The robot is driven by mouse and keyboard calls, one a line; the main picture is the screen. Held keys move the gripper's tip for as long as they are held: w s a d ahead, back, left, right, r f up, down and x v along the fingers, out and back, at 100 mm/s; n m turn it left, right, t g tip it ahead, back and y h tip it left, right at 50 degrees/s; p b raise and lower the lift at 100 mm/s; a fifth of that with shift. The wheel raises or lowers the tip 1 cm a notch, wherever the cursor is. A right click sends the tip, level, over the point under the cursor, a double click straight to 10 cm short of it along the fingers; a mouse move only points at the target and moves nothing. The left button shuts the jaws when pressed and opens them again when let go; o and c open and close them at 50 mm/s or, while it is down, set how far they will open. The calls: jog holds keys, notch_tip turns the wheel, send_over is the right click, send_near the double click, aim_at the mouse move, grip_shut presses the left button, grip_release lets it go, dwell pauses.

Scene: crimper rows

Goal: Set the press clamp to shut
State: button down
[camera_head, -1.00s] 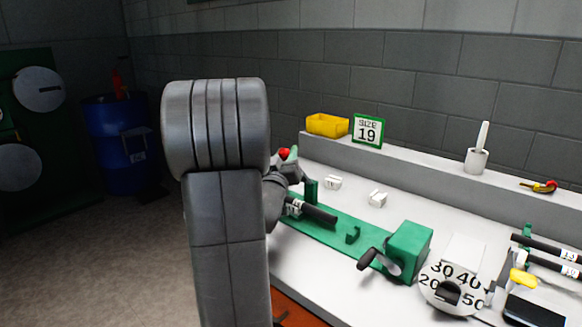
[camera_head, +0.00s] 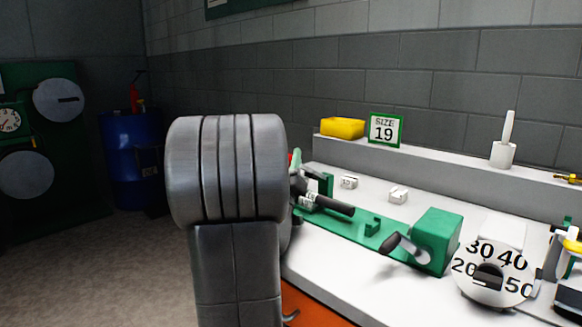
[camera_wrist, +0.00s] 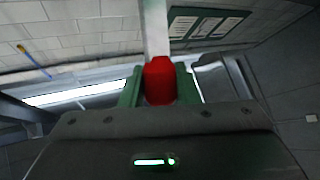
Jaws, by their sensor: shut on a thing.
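My gripper (camera_wrist: 160,92) is shut on this grip. In the head view the red grip (camera_head: 296,154) barely shows, mostly hidden behind my arm.
A green block with a black-knobbed crank (camera_head: 437,238) stands at the press's right end. Beyond it is a numbered dial (camera_head: 494,270). Small white blocks (camera_head: 398,195) lie behind the press. A yellow bin (camera_head: 342,128) and a SIZE 19 sign (camera_head: 386,129) stand on the back ledge.

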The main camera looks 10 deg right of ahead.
jog(key=shift+f, duration=0.1)
dwell(0.4)
jog(key=c, duration=1.1)
grip_release()
jog(key=shift+s+a+f, duration=0.1)
jog(key=shift+s+a, duration=0.05)
jog(key=shift+s, duration=0.05)
jog(key=s+a+p, duration=0.1)
jog(key=s+a, duration=0.3)
jog(key=s, duration=0.8)
jog(key=shift+a+f, duration=0.2)
jog(key=shift+f, duration=0.05)
jog(key=shift+w, duration=0.1)
jog(key=shift+c, duration=0.4)
